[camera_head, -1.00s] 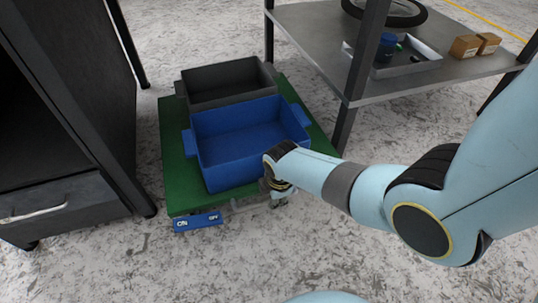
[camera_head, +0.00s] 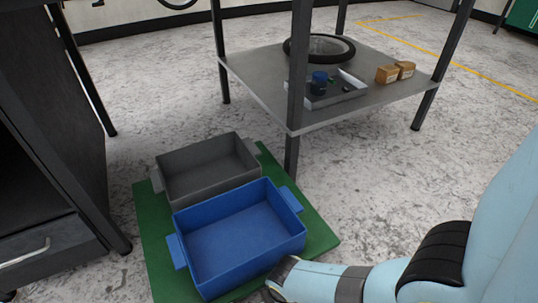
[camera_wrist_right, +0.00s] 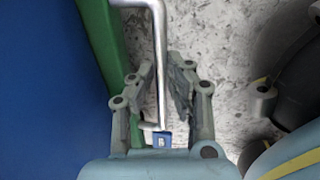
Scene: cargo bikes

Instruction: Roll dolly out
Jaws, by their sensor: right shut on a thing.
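The green dolly (camera_head: 318,232) stands on the floor between a dark cabinet and a table frame. It carries a blue crate (camera_head: 250,262) and, behind it, a grey crate (camera_head: 200,152), both empty. The dolly's edge (camera_wrist_right: 112,60) and its metal handle bar (camera_wrist_right: 161,50) show in the right wrist view, with a small blue tag (camera_wrist_right: 162,139) near the gripper's base. My right gripper (camera_wrist_right: 162,75) is shut on the handle bar. In the head view only my right wrist shows at the bottom; the fingers are hidden. My left gripper is out of view.
The dark cabinet (camera_head: 65,150) stands close on the left. A table leg (camera_head: 292,155) is close to the dolly's right side. The table's lower shelf (camera_head: 260,95) holds a wheel, a tray (camera_head: 335,95) and small boxes (camera_head: 388,74). Floor at right is clear.

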